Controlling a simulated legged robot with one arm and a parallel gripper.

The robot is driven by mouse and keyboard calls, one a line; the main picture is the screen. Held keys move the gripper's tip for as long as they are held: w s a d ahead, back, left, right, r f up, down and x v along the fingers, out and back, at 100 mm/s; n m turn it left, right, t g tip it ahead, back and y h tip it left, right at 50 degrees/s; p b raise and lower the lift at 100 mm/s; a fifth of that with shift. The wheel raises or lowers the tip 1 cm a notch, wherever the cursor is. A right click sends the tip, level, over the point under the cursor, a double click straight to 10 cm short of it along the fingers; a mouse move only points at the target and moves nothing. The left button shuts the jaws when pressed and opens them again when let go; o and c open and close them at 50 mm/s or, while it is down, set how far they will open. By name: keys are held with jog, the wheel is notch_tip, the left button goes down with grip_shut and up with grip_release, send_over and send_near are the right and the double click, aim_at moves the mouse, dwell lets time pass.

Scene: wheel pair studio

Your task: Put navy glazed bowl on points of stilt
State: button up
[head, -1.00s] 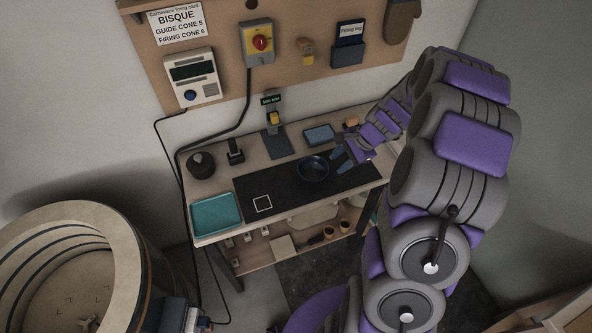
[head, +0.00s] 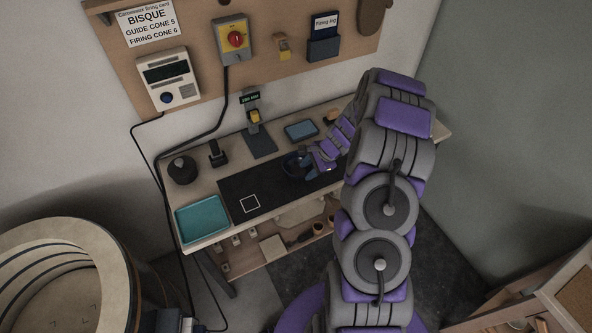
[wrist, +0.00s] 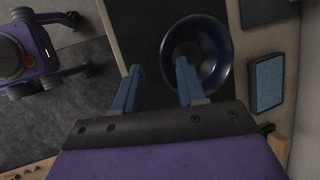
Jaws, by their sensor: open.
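The navy glazed bowl (head: 289,163) stands upright on the dark mat of the bench. It also shows in the wrist view (wrist: 222,50), empty, at top centre. My gripper (wrist: 158,67) is open, with nothing held. In the wrist view its right fingertip overlaps the bowl's near left rim, and its left fingertip lies outside the bowl to the left. I cannot tell whether either touches. In the head view my gripper (head: 308,166) is at the bowl's right side and partly hides it. I cannot make out the stilt clearly in either view.
The open round kiln (head: 85,240) stands at lower left, with small unclear marks on its floor. A teal tray (head: 203,218) is at the bench's left end. A black mat (head: 235,191) with a white square, a blue-grey block (head: 301,130) and a post stand (head: 259,140) share the bench.

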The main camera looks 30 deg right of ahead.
aim_at(302, 177)
jog(key=shift+w+f, duration=0.1)
jog(key=shift+f, duration=0.25)
jog(key=shift+w+d+f, duration=0.1)
jog(key=shift+d+f, duration=0.25)
jog(key=shift+d, duration=0.05)
jog(key=x, duration=0.1)
jog(key=b+x, duration=0.1)
jog(key=x, duration=0.2)
jog(key=shift+w+f+b, duration=0.1)
jog(key=shift+w+b, duration=0.25)
jog(key=shift+b, duration=0.05)
jog(key=shift+a+f, duration=0.15)
jog(key=shift+a, duration=0.2)
jog(key=shift+d, duration=0.5)
jog(key=c, duration=0.6)
jog(key=shift+c, duration=0.7)
jog(key=shift+a, duration=0.35)
grip_shut()
